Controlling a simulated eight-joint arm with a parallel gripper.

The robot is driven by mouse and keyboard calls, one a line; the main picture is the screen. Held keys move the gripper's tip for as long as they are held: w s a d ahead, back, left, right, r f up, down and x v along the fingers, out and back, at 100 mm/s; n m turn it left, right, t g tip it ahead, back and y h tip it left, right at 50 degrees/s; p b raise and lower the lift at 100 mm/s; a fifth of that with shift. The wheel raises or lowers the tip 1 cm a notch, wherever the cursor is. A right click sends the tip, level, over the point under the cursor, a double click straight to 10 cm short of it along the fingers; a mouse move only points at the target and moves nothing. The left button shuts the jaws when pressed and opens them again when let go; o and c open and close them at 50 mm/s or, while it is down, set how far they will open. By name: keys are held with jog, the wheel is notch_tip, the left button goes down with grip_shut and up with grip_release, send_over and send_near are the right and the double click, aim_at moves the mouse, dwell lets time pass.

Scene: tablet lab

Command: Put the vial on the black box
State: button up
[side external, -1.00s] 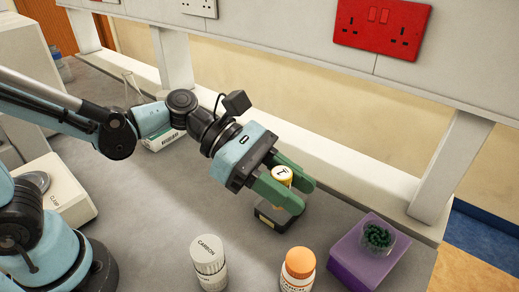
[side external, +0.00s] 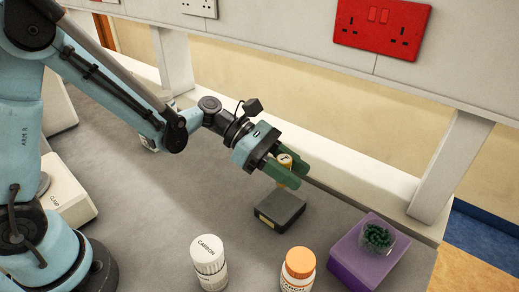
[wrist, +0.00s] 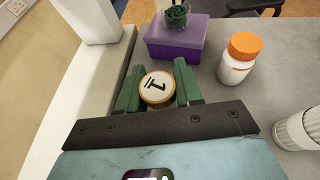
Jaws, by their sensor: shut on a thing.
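The vial (side external: 285,162) is small and yellow with a white top bearing a black mark. It also shows in the wrist view (wrist: 157,88), end-on between the green fingers. My gripper (side external: 299,175) is shut on the vial, one finger on each side. The black box (side external: 281,208) is low and flat with a pale label on its front, and lies on the grey bench. In the side view the vial appears above the box's back edge, with a gap between them. The box's top is bare. The box cannot be made out in the wrist view.
A purple box (side external: 368,257) with a glass dish of green pieces (side external: 378,236) stands to the right. A white bottle with an orange cap (side external: 299,268) and a white carbon jar (side external: 209,262) stand in front. A shelf post (side external: 449,165) rises behind the bench.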

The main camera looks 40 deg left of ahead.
jog(key=shift+w+f, duration=0.1)
jog(key=shift+f, duration=2)
jog(key=o, duration=1)
jog(key=shift+f, duration=0.1)
jog(key=shift+a+r, duration=0.25)
jog(key=shift+a, duration=0.1)
jog(key=s+a+r+m+t+y, duration=0.2)
jog(key=s+a+m+y, duration=0.3)
jog(key=a+m, duration=0.4)
jog(key=s+a+r+m+t+y, duration=0.2)
jog(key=s+a+r+m+y, duration=0.2)
jog(key=a+m+y, duration=0.4)
jog(key=a+r+m, duration=0.1)
jog(key=a+m, duration=0.1)
jog(key=m, duration=0.1)
jog(key=shift+s+t, duration=0.3)
jog(key=shift+s, duration=0.1)
